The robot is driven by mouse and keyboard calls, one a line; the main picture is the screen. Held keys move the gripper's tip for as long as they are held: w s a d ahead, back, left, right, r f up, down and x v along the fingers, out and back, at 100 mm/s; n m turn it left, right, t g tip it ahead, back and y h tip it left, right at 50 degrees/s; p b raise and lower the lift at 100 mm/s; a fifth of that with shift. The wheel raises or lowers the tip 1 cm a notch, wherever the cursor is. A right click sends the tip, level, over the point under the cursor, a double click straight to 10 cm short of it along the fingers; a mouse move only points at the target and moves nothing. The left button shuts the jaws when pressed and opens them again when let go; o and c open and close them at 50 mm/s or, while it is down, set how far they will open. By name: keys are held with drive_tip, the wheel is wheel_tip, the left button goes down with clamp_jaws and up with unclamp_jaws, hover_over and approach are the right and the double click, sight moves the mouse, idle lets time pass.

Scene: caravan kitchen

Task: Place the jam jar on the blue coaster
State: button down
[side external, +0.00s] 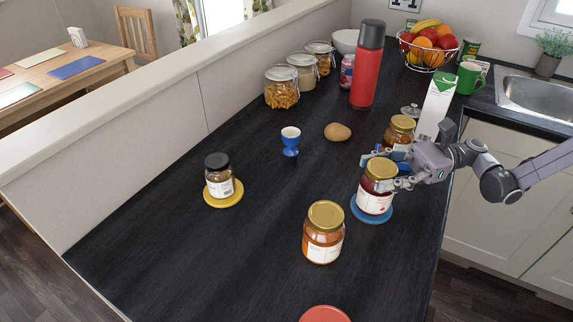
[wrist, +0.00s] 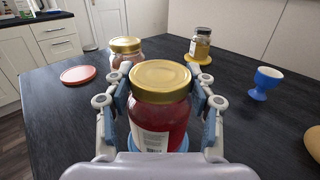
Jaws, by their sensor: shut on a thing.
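A jam jar (side external: 375,190) with a gold lid and dark red contents stands upright over the blue coaster (side external: 371,214). It looks to be resting on the coaster, though a small gap cannot be ruled out. My gripper (side external: 382,171) reaches in from the right with its fingers around the upper part of the jar. In the wrist view the same jar (wrist: 161,105) sits between both finger pads of my gripper (wrist: 162,100). A bit of blue coaster (wrist: 184,145) shows below it; most is hidden by the jar.
An orange-filled jar (side external: 323,235) stands in front, a gold-lidded jar (side external: 399,132) just behind my gripper. A dark-lidded jar (side external: 219,178) is on a yellow coaster (side external: 224,198). A red coaster (side external: 325,314), blue egg cup (side external: 290,143) and potato (side external: 337,131) are nearby.

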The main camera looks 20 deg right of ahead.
drive_tip(key=shift+f, duration=0.1)
drive_tip(key=shift+c, duration=2.2)
unclamp_jaws()
drive_tip(key=shift+f, duration=0.1)
